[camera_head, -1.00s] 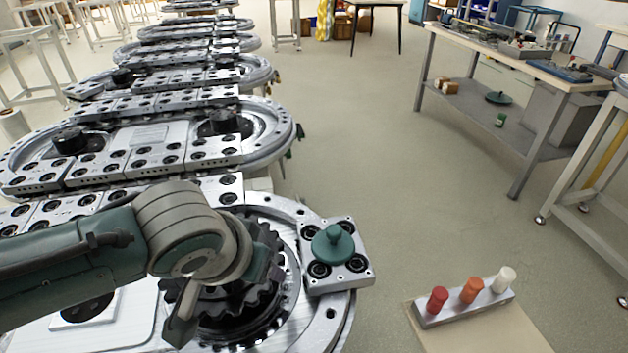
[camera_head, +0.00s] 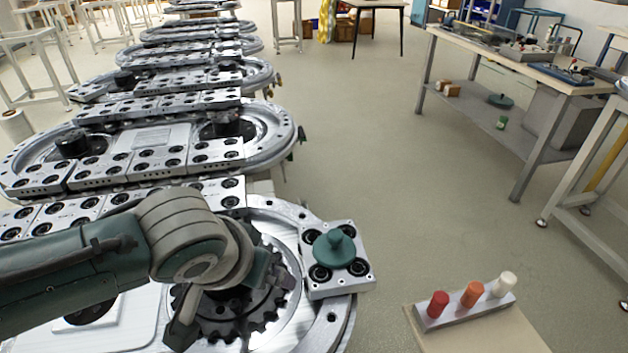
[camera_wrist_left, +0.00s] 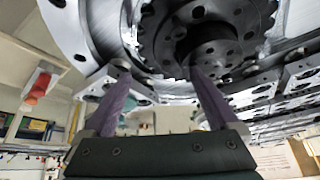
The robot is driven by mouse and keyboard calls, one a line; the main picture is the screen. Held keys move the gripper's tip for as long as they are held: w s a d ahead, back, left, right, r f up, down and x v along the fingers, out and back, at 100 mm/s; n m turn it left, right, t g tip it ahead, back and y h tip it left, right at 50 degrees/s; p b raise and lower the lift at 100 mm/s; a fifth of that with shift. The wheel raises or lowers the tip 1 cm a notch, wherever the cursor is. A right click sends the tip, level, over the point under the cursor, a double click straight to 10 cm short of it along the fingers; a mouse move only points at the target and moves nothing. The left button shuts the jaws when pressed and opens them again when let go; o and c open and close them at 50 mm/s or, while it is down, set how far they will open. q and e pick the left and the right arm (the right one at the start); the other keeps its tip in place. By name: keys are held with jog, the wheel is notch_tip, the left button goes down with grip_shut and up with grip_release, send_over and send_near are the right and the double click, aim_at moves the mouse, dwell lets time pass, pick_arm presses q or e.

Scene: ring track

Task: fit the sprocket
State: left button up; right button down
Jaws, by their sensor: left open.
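The sprocket (camera_head: 245,318), a dark toothed wheel with holes, lies flat in the round end of the nearest metal track (camera_head: 345,315). My left arm hides part of it in the head view. My left gripper (camera_head: 228,297) is open above the sprocket, with one finger showing on either side of the wrist. In the left wrist view the sprocket (camera_wrist_left: 240,20) with its dark hub fills the top, beyond the two purple fingers of the left gripper (camera_wrist_left: 156,62). The fingers are apart; I cannot tell whether one touches the hub. My right gripper is not in view.
A carriage plate (camera_head: 312,290) with a green knobbed disc (camera_head: 335,250) sits at the track's right edge. A grey holder (camera_head: 450,317) with red, orange and white pegs stands on a small table at the lower right. More tracks run behind; a workbench (camera_head: 570,80) stands at right.

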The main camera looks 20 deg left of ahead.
pick_arm(q)
jog(key=p+v, duration=0.2)
jog(key=v, duration=0.8)
jog(key=shift+p, duration=0.4)
jog(key=shift+w, duration=0.15)
jog(key=s+r+m+g, duration=0.1)
jog(key=s+r, duration=0.2)
jog(key=s, duration=0.5)
jog(key=s+r+m+g, duration=0.1)
jog(key=s+r, duration=0.1)
jog(key=s, duration=0.5)
notch_tip(320, 180, up, 32)
jog(key=p, duration=3.2)
jog(key=shift+a, duration=0.5)
jog(key=shift+s, duration=0.1)
